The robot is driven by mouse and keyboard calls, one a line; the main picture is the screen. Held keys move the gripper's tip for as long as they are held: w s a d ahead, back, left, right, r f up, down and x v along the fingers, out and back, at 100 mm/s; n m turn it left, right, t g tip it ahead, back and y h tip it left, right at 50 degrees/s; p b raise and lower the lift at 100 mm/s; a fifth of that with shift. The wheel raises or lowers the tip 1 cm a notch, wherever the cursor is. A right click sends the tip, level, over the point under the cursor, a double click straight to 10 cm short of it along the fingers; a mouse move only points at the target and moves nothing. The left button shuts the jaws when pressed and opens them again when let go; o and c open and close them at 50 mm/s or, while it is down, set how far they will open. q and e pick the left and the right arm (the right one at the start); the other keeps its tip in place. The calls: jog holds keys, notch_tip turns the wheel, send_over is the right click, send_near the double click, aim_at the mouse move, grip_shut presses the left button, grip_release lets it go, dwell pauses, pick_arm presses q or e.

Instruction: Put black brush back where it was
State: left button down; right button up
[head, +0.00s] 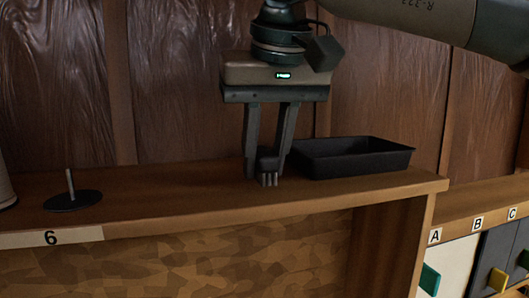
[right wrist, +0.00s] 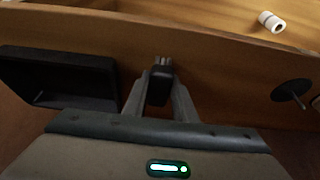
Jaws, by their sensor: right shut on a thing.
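My right gripper (head: 267,172) is shut on a small black brush (head: 268,164). The brush points bristles down, with pale grey bristles just above or touching the wooden shelf top; I cannot tell which. In the right wrist view, the brush (right wrist: 161,80) sits between the two fingers of the right gripper (right wrist: 160,88). The tray also shows at the left of the right wrist view (right wrist: 60,78). My left gripper is not in view.
A black disc with an upright peg (head: 72,200) stands on the shelf (head: 170,195) at left, above the label 6. A white object cuts the left edge. Lower right are lettered compartments with coloured tabs. The shelf between disc and brush is clear. A white roll (right wrist: 271,21) lies beyond the shelf.

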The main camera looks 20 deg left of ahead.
jog(key=shift+f, duration=0.2)
jog(key=shift+f, duration=0.1)
jog(key=shift+f, duration=0.1)
jog(key=o, duration=1)
jog(key=shift+s+a, duration=0.1)
jog(key=shift+s, duration=0.05)
jog(key=shift+f, duration=0.15)
